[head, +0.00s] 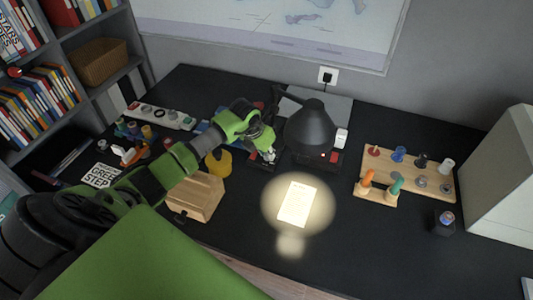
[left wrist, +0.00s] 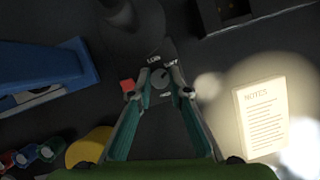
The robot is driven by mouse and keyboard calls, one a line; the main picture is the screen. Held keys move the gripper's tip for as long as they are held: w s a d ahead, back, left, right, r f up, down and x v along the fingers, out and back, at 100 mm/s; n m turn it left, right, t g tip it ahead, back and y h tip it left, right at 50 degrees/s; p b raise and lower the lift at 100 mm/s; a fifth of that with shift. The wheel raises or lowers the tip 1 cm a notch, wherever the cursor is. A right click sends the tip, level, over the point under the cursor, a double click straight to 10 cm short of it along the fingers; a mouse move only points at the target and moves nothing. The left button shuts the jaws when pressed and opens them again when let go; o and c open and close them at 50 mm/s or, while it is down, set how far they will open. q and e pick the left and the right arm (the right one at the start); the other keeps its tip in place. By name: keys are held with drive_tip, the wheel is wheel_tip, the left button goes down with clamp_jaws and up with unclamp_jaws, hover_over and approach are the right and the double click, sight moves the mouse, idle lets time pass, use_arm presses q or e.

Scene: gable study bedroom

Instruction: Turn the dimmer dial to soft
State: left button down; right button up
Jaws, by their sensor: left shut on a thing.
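The black desk lamp (head: 308,126) stands at the back middle of the desk, lit. The dimmer dial (left wrist: 160,78) is a small round grey knob on its dark base, with small pale labels around it, too small to read surely. My left gripper (head: 269,155) reaches down at the lamp's left side. In the left wrist view its two fingers are closed on the dial, one on each side. A red piece (left wrist: 127,86) shows just left of the dial. The dial is hidden in the head view, and its pointer's setting is unclear. My right gripper is out of view.
A lit notes sheet (head: 297,204) lies in front of the lamp. A wooden box (head: 196,197) and a yellow object (head: 218,162) stand left of the gripper. A wooden peg rack (head: 425,174) is at the right. The front middle of the desk is clear.

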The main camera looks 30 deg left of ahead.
use_arm(q)
drive_tip(key=c, duration=1.9)
unclamp_jaws()
drive_tip(key=v, duration=1.2)
